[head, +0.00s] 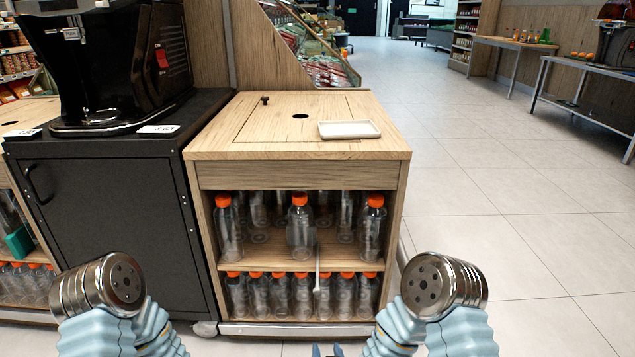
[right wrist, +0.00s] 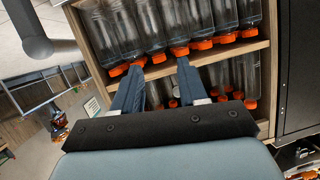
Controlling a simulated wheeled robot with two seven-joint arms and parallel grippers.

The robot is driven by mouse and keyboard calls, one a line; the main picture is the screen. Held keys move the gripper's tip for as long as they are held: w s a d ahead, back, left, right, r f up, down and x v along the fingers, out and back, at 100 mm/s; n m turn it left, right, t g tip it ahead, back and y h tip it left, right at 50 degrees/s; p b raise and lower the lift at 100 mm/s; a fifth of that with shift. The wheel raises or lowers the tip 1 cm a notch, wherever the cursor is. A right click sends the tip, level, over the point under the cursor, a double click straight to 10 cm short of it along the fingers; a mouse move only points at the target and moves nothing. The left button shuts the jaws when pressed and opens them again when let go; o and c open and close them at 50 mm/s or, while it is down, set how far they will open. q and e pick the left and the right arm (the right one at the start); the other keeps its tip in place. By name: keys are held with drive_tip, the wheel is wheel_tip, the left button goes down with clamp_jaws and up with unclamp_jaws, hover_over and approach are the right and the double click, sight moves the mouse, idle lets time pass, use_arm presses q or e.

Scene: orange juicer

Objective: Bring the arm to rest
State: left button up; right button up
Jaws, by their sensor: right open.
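My right gripper (head: 328,351) just shows at the bottom edge of the head view, as two small blue fingertips below the wooden cabinet (head: 297,176). In the right wrist view its two dark blue fingers (right wrist: 159,66) are spread apart with nothing between them. They point toward the cabinet shelf (right wrist: 152,73) and its bottles; I cannot tell how near they are. Both of my arms come in at the bottom of the head view. My left gripper is out of view.
Clear bottles with orange caps (head: 300,226) fill two levels of the cabinet. A white tray (head: 349,129) lies on its top. A black juicer machine (head: 115,62) stands on a black cabinet (head: 117,216) at left. The tiled floor (head: 510,215) at right is clear.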

drive_tip(key=s+d+f+m+g+y, duration=0.2)
drive_tip(key=s+d+f+g, duration=0.7)
drive_tip(key=s+f+g, duration=0.4)
drive_tip(key=s+r+p, duration=0.4)
drive_tip(key=r+p, duration=0.8)
drive_tip(key=shift+s+d, duration=0.2)
drive_tip(key=shift+d, duration=0.05)
